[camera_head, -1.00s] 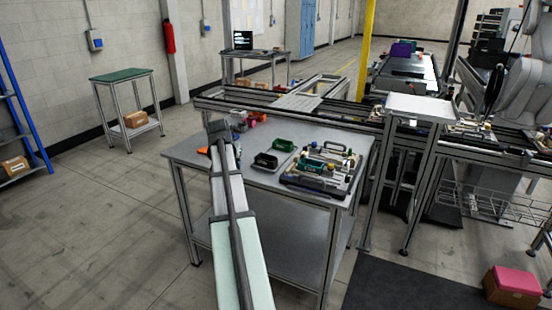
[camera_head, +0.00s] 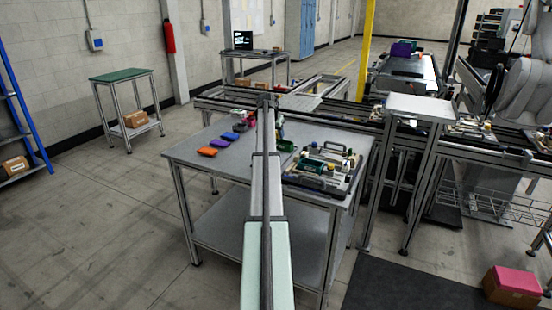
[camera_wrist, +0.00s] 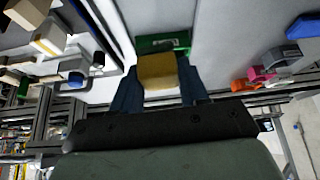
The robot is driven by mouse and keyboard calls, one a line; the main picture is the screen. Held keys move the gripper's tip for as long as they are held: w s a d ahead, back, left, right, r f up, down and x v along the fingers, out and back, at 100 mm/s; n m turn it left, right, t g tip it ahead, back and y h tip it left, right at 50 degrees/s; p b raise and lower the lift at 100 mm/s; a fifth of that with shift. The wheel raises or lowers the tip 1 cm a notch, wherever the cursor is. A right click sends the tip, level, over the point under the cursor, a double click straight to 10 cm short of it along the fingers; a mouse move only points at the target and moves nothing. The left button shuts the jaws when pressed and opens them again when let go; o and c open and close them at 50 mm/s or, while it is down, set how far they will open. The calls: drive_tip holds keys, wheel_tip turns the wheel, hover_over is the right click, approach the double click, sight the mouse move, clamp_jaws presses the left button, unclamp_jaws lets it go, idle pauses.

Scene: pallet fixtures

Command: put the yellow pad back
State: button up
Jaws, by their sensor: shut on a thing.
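The yellow pad (camera_wrist: 157,72) is between the two dark fingers of my gripper (camera_wrist: 160,92) in the wrist view, and the fingers are shut on it. A green bin (camera_wrist: 163,43) shows just beyond the pad in that view; I cannot tell the gap between them. In the head view the green bin (camera_head: 287,146) stands on the grey table (camera_head: 190,155), just right of my arm. My arm hides most of the gripper there, and I cannot make out the yellow pad.
Orange (camera_head: 207,151), purple (camera_head: 219,142) and blue (camera_head: 229,136) pads lie at the table's left. A pallet fixture (camera_head: 318,186) with several parts and handles sits at the right. Pink (camera_wrist: 262,73) and blue (camera_wrist: 303,26) items show at the right of the wrist view.

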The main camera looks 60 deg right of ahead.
drive_tip(key=shift+w+d+r, duration=0.2)
drive_tip(key=shift+d, duration=0.25)
drive_tip(key=shift+m, duration=0.3)
drive_tip(key=shift+f, duration=5)
drive_tip(key=shift+f, duration=0.1)
drive_tip(key=o, duration=0.9)
drive_tip(key=shift+o, duration=0.2)
drive_tip(key=v, duration=1.2)
drive_tip(key=shift+w, duration=0.15)
